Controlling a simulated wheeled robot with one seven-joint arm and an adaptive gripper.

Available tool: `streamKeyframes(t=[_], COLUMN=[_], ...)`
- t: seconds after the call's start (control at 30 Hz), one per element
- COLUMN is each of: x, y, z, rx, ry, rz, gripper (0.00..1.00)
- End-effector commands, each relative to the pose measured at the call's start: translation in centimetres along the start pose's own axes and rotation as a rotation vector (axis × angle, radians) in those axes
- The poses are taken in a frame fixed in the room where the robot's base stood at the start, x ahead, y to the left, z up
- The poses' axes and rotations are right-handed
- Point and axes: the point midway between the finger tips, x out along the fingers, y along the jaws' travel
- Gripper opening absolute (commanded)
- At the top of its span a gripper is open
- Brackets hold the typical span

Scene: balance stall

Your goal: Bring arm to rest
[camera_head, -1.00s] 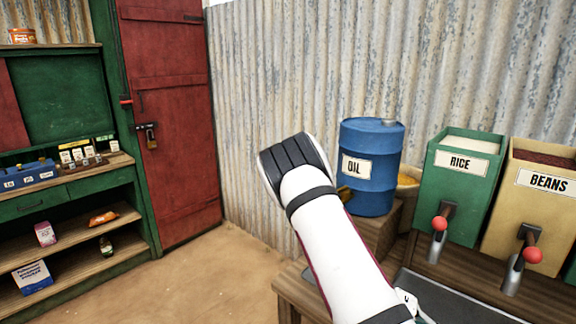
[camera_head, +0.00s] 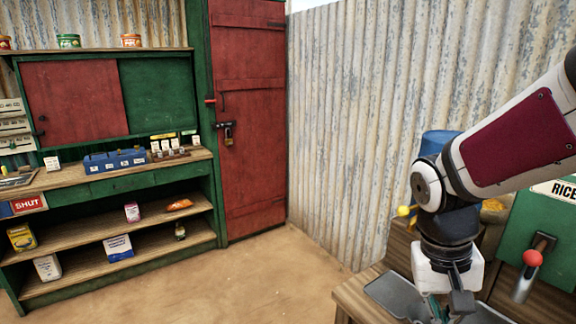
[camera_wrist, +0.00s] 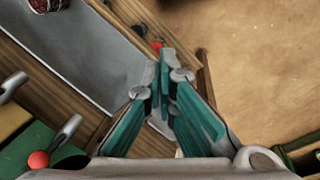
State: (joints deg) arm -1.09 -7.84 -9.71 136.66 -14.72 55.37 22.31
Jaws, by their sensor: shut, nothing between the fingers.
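My gripper (camera_wrist: 163,85) shows in the wrist view with its teal fingers together at the tips and nothing between them. In the head view my white and dark red arm reaches in from the right and bends down at the wrist. There my gripper (camera_head: 438,309) points down above the bench, partly cut off by the bottom edge. It hangs in front of the blue oil drum (camera_head: 437,143), which my arm mostly hides.
The wooden bench (camera_head: 354,296) carries a grey metal tray (camera_wrist: 85,45). A green rice bin (camera_head: 540,222) with a red-knobbed tap (camera_head: 532,258) stands close on the right. A green shelf unit (camera_head: 105,188) stands left of the red door (camera_head: 247,120). The floor (camera_head: 260,280) between is clear.

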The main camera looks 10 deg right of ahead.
Motion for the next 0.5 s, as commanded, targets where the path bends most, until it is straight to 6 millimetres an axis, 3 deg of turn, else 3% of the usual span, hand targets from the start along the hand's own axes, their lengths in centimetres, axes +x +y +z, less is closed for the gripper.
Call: streamKeyframes(t=[0.2,0.5], x=[-4.9,-9.1], y=[-2.0,-3.7], z=[3.0,7.0], rx=[-0.137,-0.299], ry=[0.191,0.419], rz=[-0.141,-0.244], gripper=[0.00,0.00])
